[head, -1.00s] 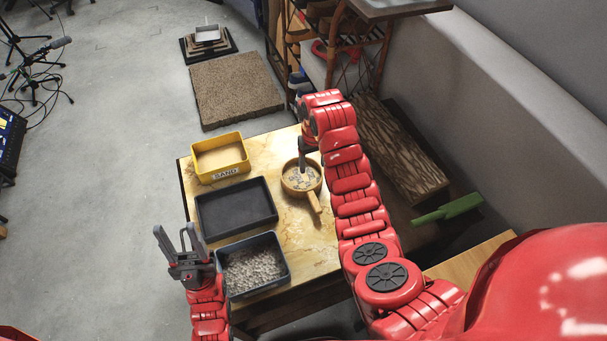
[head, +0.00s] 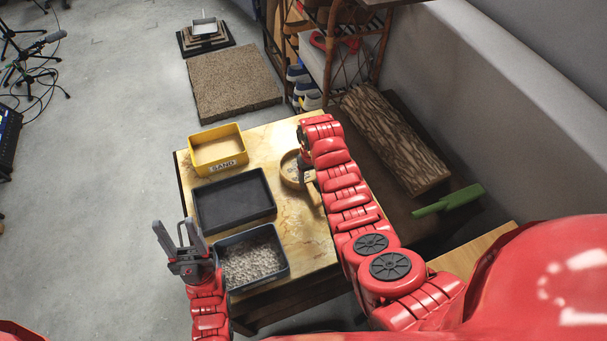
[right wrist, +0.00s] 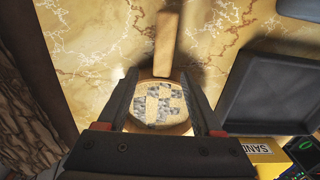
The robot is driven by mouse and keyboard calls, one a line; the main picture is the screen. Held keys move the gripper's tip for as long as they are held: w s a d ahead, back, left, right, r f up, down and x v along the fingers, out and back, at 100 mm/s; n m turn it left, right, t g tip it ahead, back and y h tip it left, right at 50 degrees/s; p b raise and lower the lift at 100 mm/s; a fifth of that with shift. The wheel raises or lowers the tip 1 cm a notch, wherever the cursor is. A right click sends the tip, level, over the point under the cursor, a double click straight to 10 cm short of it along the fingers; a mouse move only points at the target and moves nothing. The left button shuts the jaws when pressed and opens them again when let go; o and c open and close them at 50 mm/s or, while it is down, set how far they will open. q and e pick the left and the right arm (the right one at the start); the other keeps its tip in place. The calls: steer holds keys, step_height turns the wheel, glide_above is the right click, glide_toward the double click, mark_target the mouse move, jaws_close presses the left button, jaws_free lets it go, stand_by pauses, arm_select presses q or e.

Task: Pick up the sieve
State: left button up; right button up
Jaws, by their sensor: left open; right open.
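The round sieve (head: 290,169) with a wooden rim lies on the table, partly hidden by my right arm in the head view. In the right wrist view, the sieve (right wrist: 160,105) shows a patterned mesh, and its wooden handle (right wrist: 166,45) points away from the gripper. My right gripper (right wrist: 158,80) is open above the sieve, with a finger to each side of it in the picture; I see no grip on it. My left gripper (head: 180,232) is open and empty, left of the gravel tray.
On the marbled table (head: 310,240) stand a yellow sand box (head: 217,150), an empty black tray (head: 234,200) and a tray of gravel (head: 252,258). A log (head: 395,140) and a green tool (head: 450,200) lie to the right.

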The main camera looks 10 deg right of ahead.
mark_target(310, 186)
steer(key=shift+s+a+f+p, duration=0.15)
steer(key=shift+f+p, duration=0.35)
steer(key=shift+f, duration=0.35)
steer(key=shift+f+b, duration=0.4)
steer(key=shift+f, duration=1.05)
jaws_close()
